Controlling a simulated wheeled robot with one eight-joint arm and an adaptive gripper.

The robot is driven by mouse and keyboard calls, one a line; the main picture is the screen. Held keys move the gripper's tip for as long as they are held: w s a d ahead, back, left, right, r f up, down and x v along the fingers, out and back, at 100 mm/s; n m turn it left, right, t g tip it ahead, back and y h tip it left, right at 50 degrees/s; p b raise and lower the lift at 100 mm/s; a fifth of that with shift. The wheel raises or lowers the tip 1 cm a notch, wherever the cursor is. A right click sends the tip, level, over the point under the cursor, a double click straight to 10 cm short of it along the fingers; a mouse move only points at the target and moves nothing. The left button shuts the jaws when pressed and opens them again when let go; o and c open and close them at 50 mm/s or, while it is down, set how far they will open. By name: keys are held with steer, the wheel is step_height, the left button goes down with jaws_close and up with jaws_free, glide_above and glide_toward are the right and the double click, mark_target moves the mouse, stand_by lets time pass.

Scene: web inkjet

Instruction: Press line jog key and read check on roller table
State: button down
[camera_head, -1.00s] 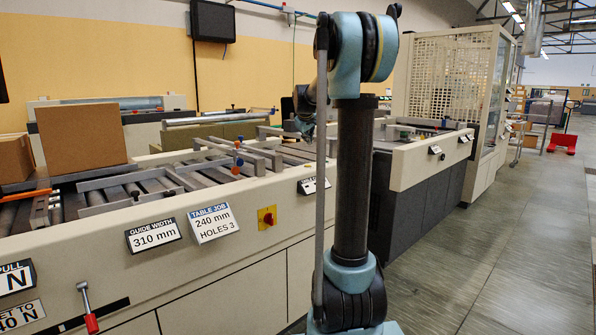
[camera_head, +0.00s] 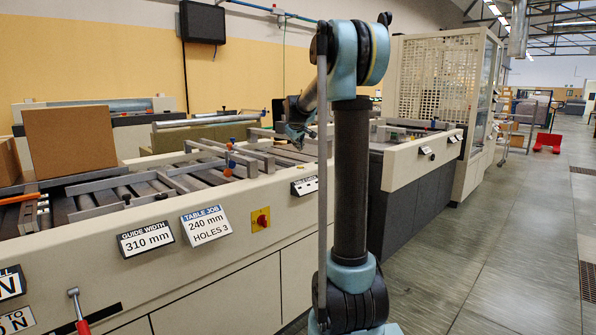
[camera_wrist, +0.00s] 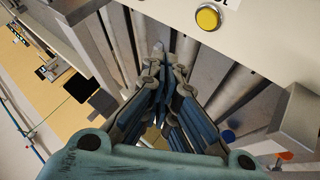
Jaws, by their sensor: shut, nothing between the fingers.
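My gripper (camera_head: 297,137) hangs over the roller table (camera_head: 150,188), partly hidden behind my arm column in the head view. In the wrist view its fingers (camera_wrist: 160,50) are shut with nothing between them, and they point at the rollers. A yellow round button (camera_wrist: 208,17) with a metal ring sits on a cream panel at the top of the wrist view, right of and beyond the fingertips, apart from them. A label beside it is cut off. A "TABLE JOB 240 mm HOLES 3" card (camera_head: 207,225) and a "GUIDE WIDTH 310 mm" card (camera_head: 145,239) stand on the table's front.
A red knob on a yellow plate (camera_head: 261,219) is on the front panel. A cardboard box (camera_head: 70,139) stands at the left end. Metal guide bars (camera_head: 105,179) cross the rollers. A red-handled lever (camera_head: 78,312) is at lower left. The right-hand floor (camera_head: 500,235) is open.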

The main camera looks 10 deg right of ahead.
steer(key=shift+f, duration=2.95)
steer(key=shift+f, duration=0.1)
steer(key=shift+f, duration=0.25)
steer(key=shift+f, duration=0.45)
steer(key=shift+r, duration=0.85)
steer(key=shift+r, duration=2.55)
